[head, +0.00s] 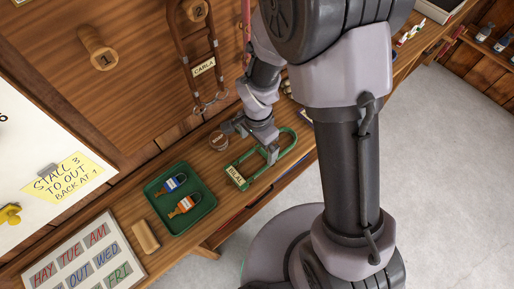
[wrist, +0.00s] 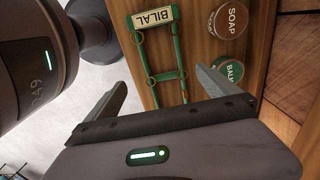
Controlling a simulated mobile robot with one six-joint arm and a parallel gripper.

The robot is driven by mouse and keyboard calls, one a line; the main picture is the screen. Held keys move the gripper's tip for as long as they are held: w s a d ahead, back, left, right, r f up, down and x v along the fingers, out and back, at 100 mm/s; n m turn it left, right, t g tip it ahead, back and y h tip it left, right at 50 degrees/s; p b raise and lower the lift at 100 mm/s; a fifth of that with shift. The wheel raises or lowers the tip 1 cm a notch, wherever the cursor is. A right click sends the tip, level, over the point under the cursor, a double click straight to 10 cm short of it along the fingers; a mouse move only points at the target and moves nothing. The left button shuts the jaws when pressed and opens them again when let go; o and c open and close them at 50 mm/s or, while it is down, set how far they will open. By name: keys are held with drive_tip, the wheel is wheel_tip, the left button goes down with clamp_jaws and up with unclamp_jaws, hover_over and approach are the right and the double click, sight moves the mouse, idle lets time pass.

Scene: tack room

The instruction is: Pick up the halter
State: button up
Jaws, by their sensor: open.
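A green halter (head: 251,180) with a cream BILAL tag lies on the wooden shelf in the head view. In the wrist view the halter (wrist: 180,48) lies ahead of and between the fingers, its lower part hidden behind my gripper. A brown halter (head: 183,50) tagged CARLA hangs on the wall from peg 2. My gripper (head: 254,142) is open and empty, above the far part of the green halter; its two fingers stand apart in the wrist view (wrist: 160,80). I cannot tell whether a finger touches the halter.
A SOAP tin (head: 219,141) stands beside the green halter; a green BALM tin (wrist: 229,72) shows in the wrist view. A green tray (head: 201,188) holds a blue and an orange item. A wooden block (head: 145,236) and a day board (head: 82,262) lie nearer. Peg 1 (head: 98,50) is empty.

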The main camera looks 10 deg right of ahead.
drive_tip(key=b, duration=0.1)
hover_over(256, 163)
drive_tip(key=f, duration=0.5)
drive_tip(key=shift+s+d+f, duration=0.1)
drive_tip(key=shift+s+d, duration=0.05)
drive_tip(key=shift+d, duration=0.05)
drive_tip(key=f+b, duration=0.2)
drive_tip(key=f, duration=0.1)
drive_tip(key=f+b, duration=0.1)
drive_tip(key=f, duration=0.1)
drive_tip(key=shift+a+f, duration=0.15)
drive_tip(key=shift+a, duration=0.15)
